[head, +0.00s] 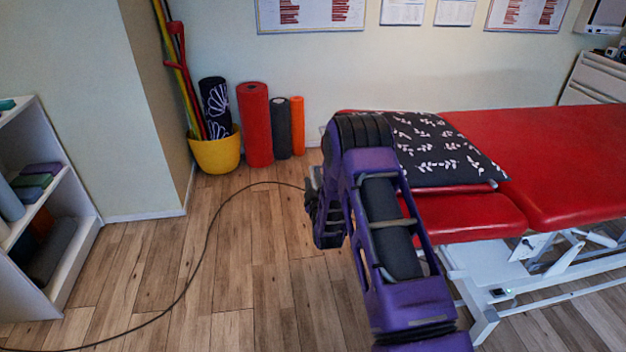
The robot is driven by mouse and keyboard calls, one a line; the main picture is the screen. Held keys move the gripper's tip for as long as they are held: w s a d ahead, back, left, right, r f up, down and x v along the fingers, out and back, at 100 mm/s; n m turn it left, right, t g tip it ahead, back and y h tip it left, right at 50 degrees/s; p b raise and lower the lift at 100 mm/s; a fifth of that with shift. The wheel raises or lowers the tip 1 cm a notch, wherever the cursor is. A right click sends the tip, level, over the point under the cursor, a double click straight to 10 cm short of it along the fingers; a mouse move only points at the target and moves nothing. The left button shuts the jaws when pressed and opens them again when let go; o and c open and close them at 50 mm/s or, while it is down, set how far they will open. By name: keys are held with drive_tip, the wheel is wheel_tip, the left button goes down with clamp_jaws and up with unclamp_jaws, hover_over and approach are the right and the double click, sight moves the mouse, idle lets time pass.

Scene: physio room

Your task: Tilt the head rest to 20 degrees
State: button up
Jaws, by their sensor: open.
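The head rest (470,213) is the red padded end section of the treatment table, at the centre right of the head view. It looks about level with the main red pad, though its exact angle cannot be told. A black cloth with white leaf shapes (440,150) lies over part of it. My purple arm crosses in front and hides its left part. My gripper (318,208) is open at the left side of the arm, beside the head rest's left end. Its fingertips are mostly hidden, and I cannot tell whether it touches anything.
The main table pad (565,150) and white frame (490,265) extend right. A cable (205,245) curves over the wooden floor. A yellow bucket (215,155) and upright rolls (255,125) stand by the wall. A white shelf (70,215) is at left.

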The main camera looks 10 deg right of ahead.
drive_tip(key=shift+w, duration=0.25)
clamp_jaws()
idle(1.4)
